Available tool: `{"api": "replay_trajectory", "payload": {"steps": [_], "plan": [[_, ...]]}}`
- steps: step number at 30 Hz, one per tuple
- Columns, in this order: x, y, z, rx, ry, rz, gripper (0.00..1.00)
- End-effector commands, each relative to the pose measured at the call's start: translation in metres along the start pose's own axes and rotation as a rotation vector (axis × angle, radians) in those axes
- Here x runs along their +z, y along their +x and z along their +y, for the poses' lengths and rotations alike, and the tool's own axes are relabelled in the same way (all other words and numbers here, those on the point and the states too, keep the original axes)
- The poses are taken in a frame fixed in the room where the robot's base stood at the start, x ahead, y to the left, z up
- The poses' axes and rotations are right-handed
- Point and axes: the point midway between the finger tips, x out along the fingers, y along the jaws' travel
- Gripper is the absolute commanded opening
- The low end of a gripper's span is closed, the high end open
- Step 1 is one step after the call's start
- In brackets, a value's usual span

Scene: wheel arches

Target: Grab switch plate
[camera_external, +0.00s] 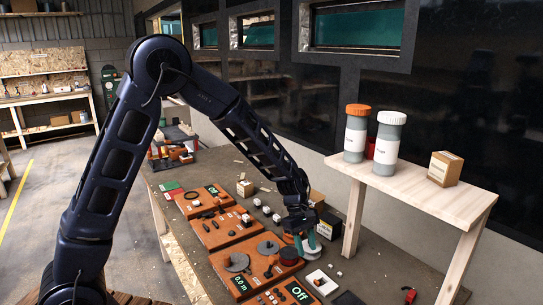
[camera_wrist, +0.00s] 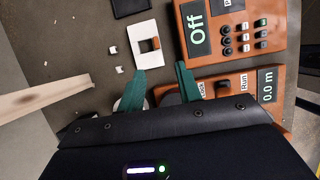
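The switch plate (camera_wrist: 136,35), a white rectangle with a dark opening and a brown rocker, lies flat on the bench in the wrist view, just beyond my fingertips. In the external view the switch plate (camera_external: 315,287) lies near the front of the bench, right of the orange control panels. My gripper (camera_wrist: 162,78) has its two green fingers spread apart, with no object visible between the tips. In the external view my gripper (camera_external: 308,246) is over the bench, behind the plate and beside a red-topped round part. The fingers are partly hidden by the wrist housing in the wrist view.
An orange panel marked "Off" (camera_wrist: 239,55) lies close right of the plate, with another orange panel (camera_wrist: 263,90) nearby. A dark flat piece (camera_wrist: 130,7) and small white bits are near the plate. A wooden shelf (camera_external: 415,190) with two jars and a box stands at right.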

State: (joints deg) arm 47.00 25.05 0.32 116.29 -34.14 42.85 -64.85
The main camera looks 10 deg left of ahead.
Motion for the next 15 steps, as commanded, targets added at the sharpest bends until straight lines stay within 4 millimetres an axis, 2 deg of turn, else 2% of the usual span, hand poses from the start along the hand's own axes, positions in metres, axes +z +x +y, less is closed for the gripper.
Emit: {"api": "replay_trajectory", "payload": {"steps": [8, 15], "plan": [[0.004, 0.022, 0.002, -0.010, -0.015, -0.003, 0.35], [0.004, 0.056, 0.002, -0.010, -0.014, -0.003, 0.35]]}}
